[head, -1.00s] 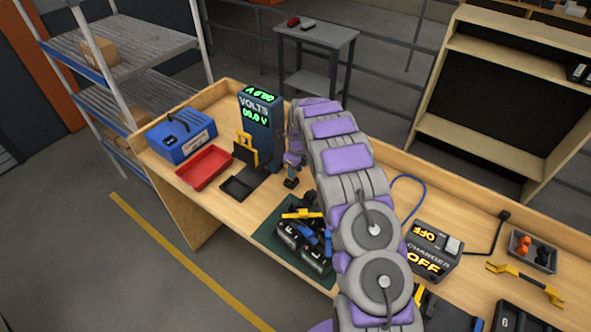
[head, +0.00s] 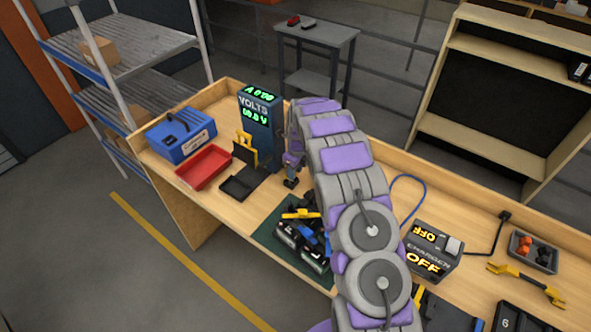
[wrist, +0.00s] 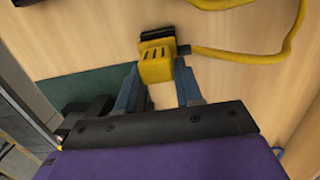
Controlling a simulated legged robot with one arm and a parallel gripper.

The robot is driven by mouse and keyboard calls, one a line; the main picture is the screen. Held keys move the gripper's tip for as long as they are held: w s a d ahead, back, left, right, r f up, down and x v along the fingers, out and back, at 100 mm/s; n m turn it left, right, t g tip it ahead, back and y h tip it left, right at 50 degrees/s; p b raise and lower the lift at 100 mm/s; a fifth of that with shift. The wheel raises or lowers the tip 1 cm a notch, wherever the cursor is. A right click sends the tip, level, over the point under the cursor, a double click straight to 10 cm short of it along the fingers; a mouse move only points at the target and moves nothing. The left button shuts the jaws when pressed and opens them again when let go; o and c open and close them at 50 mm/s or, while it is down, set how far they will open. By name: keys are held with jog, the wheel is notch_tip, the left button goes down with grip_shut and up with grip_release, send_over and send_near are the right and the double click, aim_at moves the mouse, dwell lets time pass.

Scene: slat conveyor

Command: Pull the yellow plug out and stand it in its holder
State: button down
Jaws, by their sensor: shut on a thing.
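The yellow plug (wrist: 156,69) sits between the two blue-grey fingers of my gripper (wrist: 158,78) in the wrist view. The gripper is shut on it. A yellow cable (wrist: 240,55) runs from the plug's side to the right. A black block (wrist: 158,34) adjoins the plug's far end; I cannot tell whether the plug is seated in it. In the head view my gripper (head: 291,174) points down over the bench, just right of the voltmeter (head: 259,123), with a small dark piece at its tip. The plug is too small or hidden there. I cannot identify its holder for certain.
A battery (head: 302,243) with a yellow bar lies on a green mat (head: 266,240), partly behind my arm. A red tray (head: 204,168), a blue case (head: 181,137) and a black dock (head: 238,186) stand left. A charger reading OFF (head: 432,250) stands right. Bare bench lies between mat and dock.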

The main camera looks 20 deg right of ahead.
jog(key=shift+a+f, duration=0.1)
jog(key=shift+f, duration=0.05)
jog(key=c, duration=0.7)
grip_release()
jog(key=shift+o, duration=0.2)
notch_tip(320, 180, up, 17)
jog(key=s+d, duration=0.1)
jog(key=shift+s+d+b, duration=0.2)
jog(key=shift+b, duration=0.1)
